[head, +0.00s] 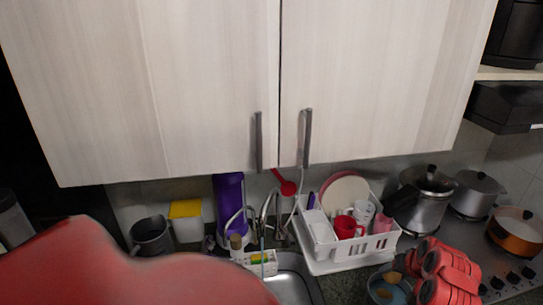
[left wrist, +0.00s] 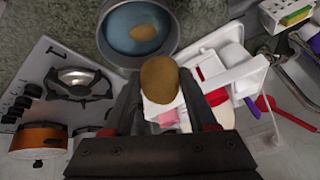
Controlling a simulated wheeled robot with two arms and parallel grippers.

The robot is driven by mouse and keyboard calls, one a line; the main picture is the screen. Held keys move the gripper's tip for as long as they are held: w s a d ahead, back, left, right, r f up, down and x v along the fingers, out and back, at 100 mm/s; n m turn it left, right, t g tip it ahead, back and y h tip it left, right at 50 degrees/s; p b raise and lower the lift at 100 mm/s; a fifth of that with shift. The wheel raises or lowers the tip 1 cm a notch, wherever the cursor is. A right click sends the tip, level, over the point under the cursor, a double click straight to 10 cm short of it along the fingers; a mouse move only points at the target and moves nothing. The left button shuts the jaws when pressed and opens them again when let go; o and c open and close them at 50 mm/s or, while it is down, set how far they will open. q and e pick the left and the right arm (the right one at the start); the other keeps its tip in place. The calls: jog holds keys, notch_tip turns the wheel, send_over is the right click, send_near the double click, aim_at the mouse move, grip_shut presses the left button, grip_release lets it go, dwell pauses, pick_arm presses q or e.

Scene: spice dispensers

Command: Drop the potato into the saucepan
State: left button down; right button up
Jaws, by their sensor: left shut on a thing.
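My left gripper (left wrist: 158,88) is shut on a brown potato (left wrist: 159,80), which sticks out past the fingertips in the left wrist view. A round pan with a blue inside (left wrist: 112,40), seemingly the saucepan, stands on the counter just beyond the held potato. A second brown, potato-like thing (left wrist: 143,32) lies inside it. In the head view the same pan (head: 377,298) shows at the bottom, beside my red left wrist. The held potato (head: 394,277) shows there near the pan's rim. Its height above the pan is hard to tell. My right gripper is not in view.
A white dish rack (head: 378,243) with cups and plates stands left of the pan in the head view, beside the sink (head: 300,278). The stove (left wrist: 75,85) holds an orange pan (head: 515,238) and metal pots (head: 428,215). Cupboards (head: 380,80) hang above.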

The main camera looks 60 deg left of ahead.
pick_arm(q)
jog(key=shift+a, duration=0.3)
jog(key=shift+w+f, duration=0.1)
jog(key=shift+f, duration=0.1)
notch_tip(320, 180, down, 5)
jog(key=b, duration=0.3)
jog(key=shift+d+r, duration=0.1)
jog(key=shift+d, duration=0.05)
jog(key=shift+f, duration=0.3)
jog(key=shift+c, duration=0.6)
grip_release()
